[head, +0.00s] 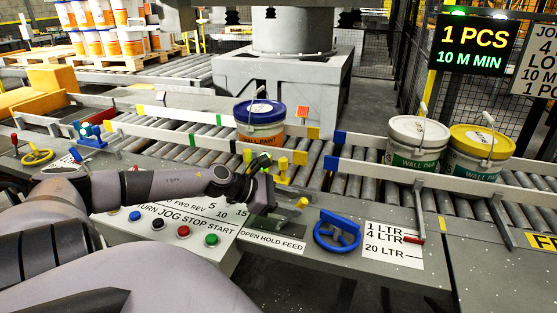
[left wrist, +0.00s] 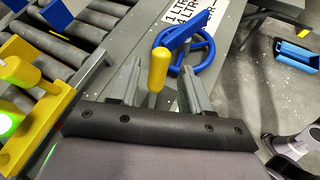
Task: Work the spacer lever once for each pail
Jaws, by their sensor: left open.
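The spacer lever's yellow handle (head: 302,202) stands by the OPEN HOLD FEED plate (head: 272,242). In the left wrist view the yellow handle (left wrist: 157,68) shows between the two fingers of my left gripper (left wrist: 161,80), which is open; I cannot tell whether they touch it. In the head view my left gripper (head: 270,198) is just left of the handle. An orange pail with a blue lid (head: 260,128) stands on the roller conveyor behind it. A white-lidded pail (head: 418,148) and a yellow-lidded pail (head: 478,152) stand further right. My right gripper is out of view.
A blue handwheel (head: 337,231) is right of the lever, beside the litre-size plate (head: 391,246) with a red pointer. A button panel (head: 165,228) lies left. White guide rails (head: 380,172) edge the conveyor. A sign (head: 473,46) reads 1 PCS, 10 M MIN.

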